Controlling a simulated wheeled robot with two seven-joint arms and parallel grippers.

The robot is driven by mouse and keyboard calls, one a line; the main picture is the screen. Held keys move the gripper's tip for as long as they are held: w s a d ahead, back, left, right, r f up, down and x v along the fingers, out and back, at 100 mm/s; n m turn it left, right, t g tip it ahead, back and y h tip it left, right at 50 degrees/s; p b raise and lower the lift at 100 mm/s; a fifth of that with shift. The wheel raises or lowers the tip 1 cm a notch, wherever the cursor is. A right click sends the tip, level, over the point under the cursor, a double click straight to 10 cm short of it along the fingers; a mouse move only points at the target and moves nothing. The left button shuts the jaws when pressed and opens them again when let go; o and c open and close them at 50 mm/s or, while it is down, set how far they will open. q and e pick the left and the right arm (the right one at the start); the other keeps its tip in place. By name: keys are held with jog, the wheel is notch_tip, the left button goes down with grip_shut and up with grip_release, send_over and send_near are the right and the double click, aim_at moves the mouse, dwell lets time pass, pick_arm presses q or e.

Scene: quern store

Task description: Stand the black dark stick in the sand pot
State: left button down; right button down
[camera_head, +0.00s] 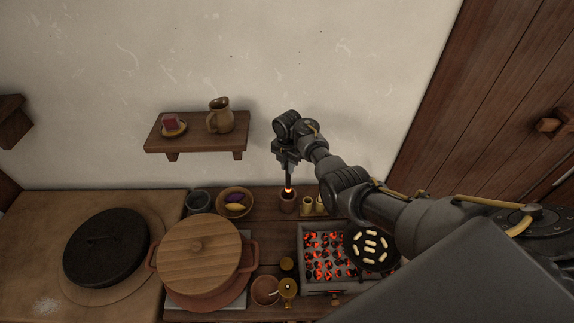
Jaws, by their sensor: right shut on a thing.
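My right gripper (288,160) is shut on the dark stick (288,176) and holds it upright, pointing down. The stick's lower end glows orange right at the mouth of a small reddish-brown pot (288,204), which looks like the sand pot. I cannot tell whether the tip is inside the pot or touches anything in it. The pot's inside is mostly hidden. My left gripper is not in view.
Two small yellowish cups (307,206) stand just right of the pot. A brazier of glowing coals (325,250) is in front, partly under my right arm. A bowl (235,202), a lidded pot (200,247) and a wall shelf (190,143) are to the left.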

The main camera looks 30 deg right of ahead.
notch_tip(320, 180, down, 2)
jog(key=b, duration=0.6)
send_over(287, 192)
jog(key=shift+w+d+f, duration=0.15)
jog(key=shift+f, duration=1.35)
jog(key=shift+w+d+f, duration=0.1)
jog(key=shift+w+f, duration=0.05)
jog(key=shift+f, duration=1.3)
jog(key=c, duration=1.2)
grip_release()
jog(key=shift+c, duration=0.2)
jog(key=shift+r+p, duration=0.1)
jog(key=shift+p, duration=0.2)
notch_tip(287, 192, up, 11)
jog(key=shift+f+p, duration=0.2)
jog(key=shift+p, duration=0.25)
